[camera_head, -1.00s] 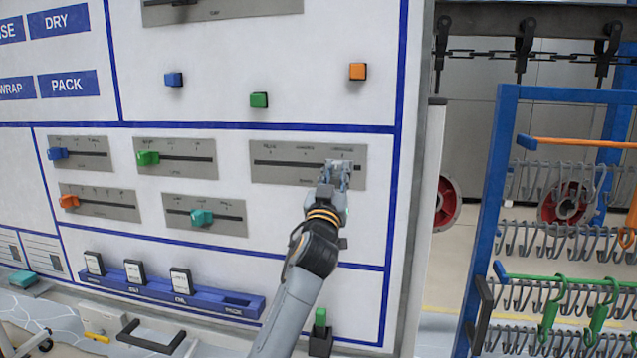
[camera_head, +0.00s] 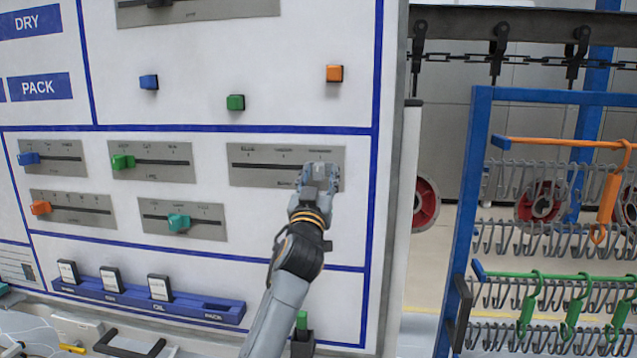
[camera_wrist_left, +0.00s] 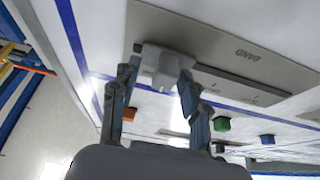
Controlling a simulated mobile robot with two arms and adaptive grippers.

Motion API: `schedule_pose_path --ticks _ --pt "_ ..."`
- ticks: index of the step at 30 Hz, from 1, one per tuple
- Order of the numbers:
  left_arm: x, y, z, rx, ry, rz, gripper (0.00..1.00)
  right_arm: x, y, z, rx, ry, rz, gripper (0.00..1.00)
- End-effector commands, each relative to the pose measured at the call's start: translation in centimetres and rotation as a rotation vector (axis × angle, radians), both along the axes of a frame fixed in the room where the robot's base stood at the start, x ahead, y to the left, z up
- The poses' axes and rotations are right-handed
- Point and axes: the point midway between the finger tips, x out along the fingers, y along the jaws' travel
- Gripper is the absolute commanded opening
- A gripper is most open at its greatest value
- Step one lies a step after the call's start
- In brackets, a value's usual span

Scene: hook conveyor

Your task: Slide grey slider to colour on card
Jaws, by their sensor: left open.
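The grey slider (camera_wrist_left: 165,66) is a grey knob on the grey slotted plate marked "BAND" in the left wrist view. In the head view this plate (camera_head: 240,178) is at mid-panel, and the knob is near the slot's right end, mostly covered by my gripper. My left gripper (camera_head: 320,178) is open, its fingers on either side of the knob; it also shows in the left wrist view (camera_wrist_left: 160,82). I cannot tell whether the fingers touch it. White cards (camera_head: 110,280) stand in a blue rack (camera_head: 190,309) at lower left; their writing is too small to read.
Smaller slider plates with blue (camera_head: 28,158), green (camera_head: 122,162), orange (camera_head: 40,208) and teal (camera_head: 179,222) knobs lie to the left. Blue, green and orange buttons (camera_head: 334,73) stick out above. A blue hook rack (camera_head: 465,200) stands to the right.

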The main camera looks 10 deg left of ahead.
Motion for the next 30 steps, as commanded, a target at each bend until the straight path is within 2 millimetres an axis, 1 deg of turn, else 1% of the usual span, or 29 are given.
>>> schedule_pose_path --ticks 5,8,15,18,21,24,30 --pt "-1.5 0.0 -0.7 -0.001 0.0 0.0 0.45 0.0 0.2 0.0 0.002 -0.001 -0.001 0.4" --pt "-3.1 0.0 -1.5 -0.001 0.001 -0.002 0.45 0.0 0.2 0.0 0.003 0.001 -0.001 0.4" --pt "-7.8 0.1 -3.4 -0.001 0.002 -0.004 0.45 0.0 0.3 0.0 0.004 0.001 -0.002 0.4" --pt "-9.3 0.1 -4.0 -0.001 0.002 -0.004 0.45 0.0 0.3 0.0 0.004 0.001 -0.002 0.4" --pt "-10.3 0.1 -4.4 0.0 0.002 -0.003 0.45 0.0 0.3 0.0 0.004 0.001 -0.002 0.4" --pt "-10.8 0.1 -4.6 0.0 0.003 -0.003 0.45 0.0 0.3 0.0 0.004 0.001 -0.002 0.4" --pt "-11.0 0.1 -4.6 0.001 0.001 -0.003 0.45 0.0 0.4 0.0 0.004 0.001 -0.002 0.4"
